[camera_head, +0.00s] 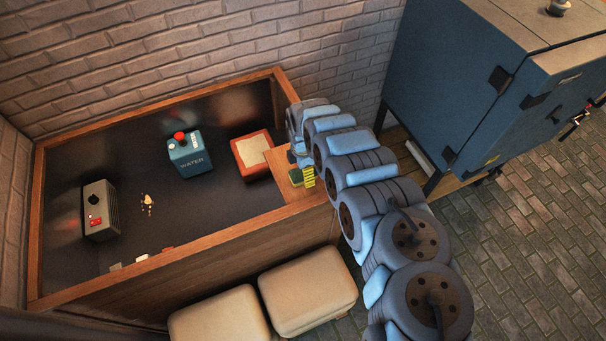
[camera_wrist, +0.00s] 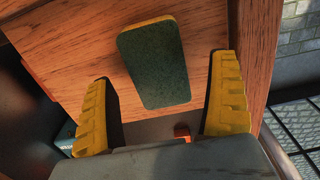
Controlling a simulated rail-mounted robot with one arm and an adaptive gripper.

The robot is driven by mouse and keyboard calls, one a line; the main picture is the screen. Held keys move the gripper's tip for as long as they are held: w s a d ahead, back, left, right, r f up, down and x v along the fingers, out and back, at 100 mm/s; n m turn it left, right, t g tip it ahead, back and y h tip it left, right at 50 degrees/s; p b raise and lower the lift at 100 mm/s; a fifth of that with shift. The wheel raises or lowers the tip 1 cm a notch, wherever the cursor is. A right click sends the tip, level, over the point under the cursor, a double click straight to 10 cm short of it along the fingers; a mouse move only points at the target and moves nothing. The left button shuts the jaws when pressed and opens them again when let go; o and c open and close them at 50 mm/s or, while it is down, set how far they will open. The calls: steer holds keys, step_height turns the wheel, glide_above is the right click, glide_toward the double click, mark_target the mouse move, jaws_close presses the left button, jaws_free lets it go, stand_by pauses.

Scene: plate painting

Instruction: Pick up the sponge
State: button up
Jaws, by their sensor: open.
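The sponge (camera_wrist: 155,65) is a rectangular block with a dark green top and a yellow edge. In the wrist view it lies on a wooden ledge, slightly tilted in the picture, just beyond my fingertips. My gripper (camera_wrist: 168,95) is open, with one yellow ridged finger on each side and the sponge's near end between them. Neither finger appears to touch it. In the head view the sponge (camera_head: 296,176) is a small green patch on the wooden corner ledge (camera_head: 285,192). My gripper (camera_head: 304,177) is beside it there, partly hidden by my arm.
In the dark basin are a blue water container (camera_head: 189,155) with a red cap, a red-rimmed box (camera_head: 252,156) and a grey device (camera_head: 100,211). A wooden rim (camera_head: 160,262) surrounds it. Two beige cushioned seats (camera_head: 308,291) stand in front. A large blue cabinet (camera_head: 450,90) stands right.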

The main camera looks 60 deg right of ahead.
steer(key=shift+w+d+f, duration=0.1)
steer(key=shift+w+f, duration=0.05)
steer(key=shift+f, duration=1.2)
steer(key=c, duration=0.8)
